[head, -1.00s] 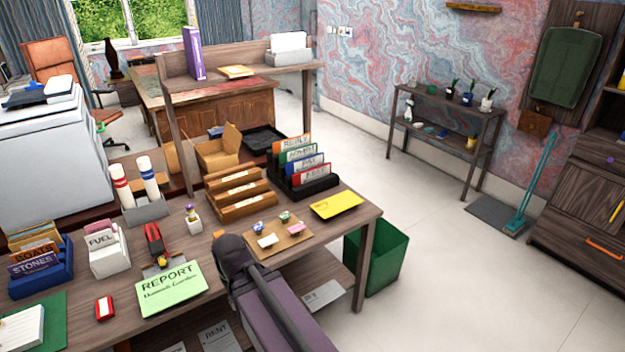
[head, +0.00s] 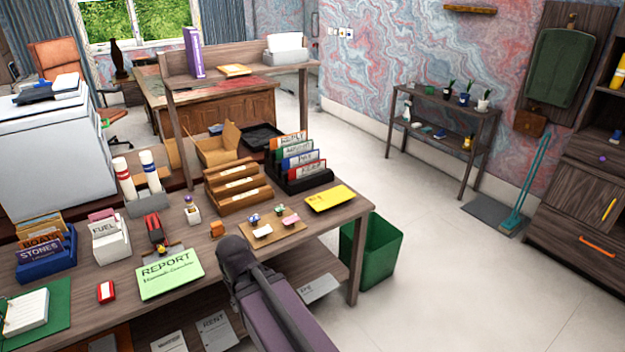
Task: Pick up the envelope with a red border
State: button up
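I cannot make out an envelope with a red border. Several pale flat papers or envelopes lie on the lower shelf under the desk, one of them marked RENT (head: 216,332); no red border shows on them at this size. A yellow envelope-like sheet (head: 330,198) lies at the right end of the desk top (head: 206,250). My purple and dark grey arm rises at the front edge of the desk. Its gripper does not show, so its fingers and anything in them are hidden.
A wooden sorter (head: 236,187) and black file rack (head: 300,176) are behind. A green bin (head: 372,250) stands right; open floor lies beyond.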

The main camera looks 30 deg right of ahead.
aim_at(295, 173)
jog(key=k, duration=1.1)
jog(key=z, duration=0.5)
jog(key=i, duration=0.7)
jog(key=z, duration=0.7)
jog(key=i, duration=1.25)
jog(key=u, duration=0.75)
jog(key=i, duration=0.6)
jog(key=u, duration=0.4)
